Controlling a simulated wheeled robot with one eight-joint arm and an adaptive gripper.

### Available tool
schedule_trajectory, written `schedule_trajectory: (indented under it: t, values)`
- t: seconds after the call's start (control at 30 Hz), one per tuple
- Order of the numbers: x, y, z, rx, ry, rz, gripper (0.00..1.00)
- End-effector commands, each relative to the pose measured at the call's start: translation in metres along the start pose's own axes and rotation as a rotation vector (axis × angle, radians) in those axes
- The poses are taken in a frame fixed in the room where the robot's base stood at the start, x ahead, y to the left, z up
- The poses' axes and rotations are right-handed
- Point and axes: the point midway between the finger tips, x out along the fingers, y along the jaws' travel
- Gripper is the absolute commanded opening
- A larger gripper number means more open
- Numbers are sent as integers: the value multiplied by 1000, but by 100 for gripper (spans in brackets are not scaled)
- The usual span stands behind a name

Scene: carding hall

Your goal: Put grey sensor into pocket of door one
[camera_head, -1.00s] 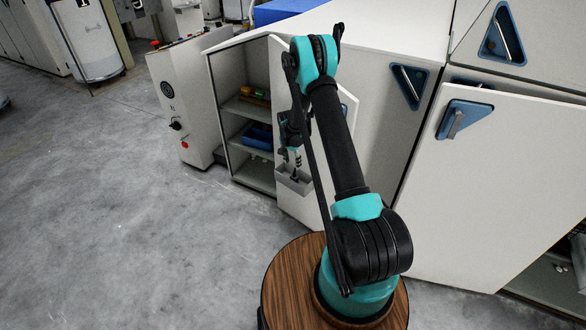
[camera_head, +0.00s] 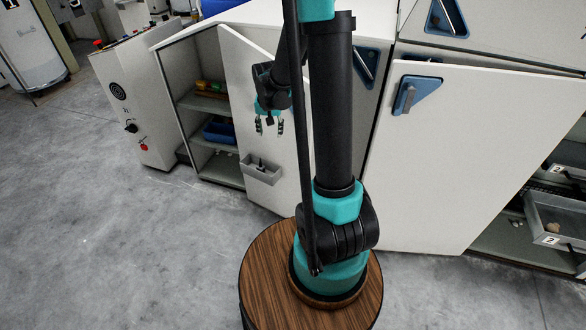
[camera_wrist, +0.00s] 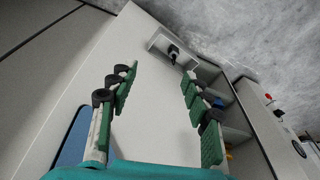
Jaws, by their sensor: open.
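No number shows on this door. A small dark object, apparently the sensor (camera_head: 262,163), stands in the pocket with its upper part poking out. In the wrist view the same object (camera_wrist: 173,52) sits inside the pocket (camera_wrist: 155,41) with its dark end outward. My gripper (camera_head: 269,127) is open and empty, above the pocket and apart from the sensor. Its green-padded fingers are spread wide in the wrist view (camera_wrist: 160,75).
A control box (camera_head: 137,100) with a red button stands at left. A second open door (camera_head: 440,160) stands right, beside drawers marked 2 (camera_head: 560,222). The left floor is clear.

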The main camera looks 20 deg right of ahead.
Motion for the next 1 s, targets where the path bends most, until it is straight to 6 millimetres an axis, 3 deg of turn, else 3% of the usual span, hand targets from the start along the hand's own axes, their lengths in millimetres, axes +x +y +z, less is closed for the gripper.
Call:
schedule_trajectory:
  t: [0.1,0.3,0.6,0.8,1.0]
  values:
    - [-28,20,32,-64,19,-14,49]
    - [-59,50,87,-175,56,-36,49]
    - [-76,89,168,-330,111,-57,49]
    - [-74,100,195,-382,130,-62,49]
    - [-74,102,198,-392,134,-63,49]
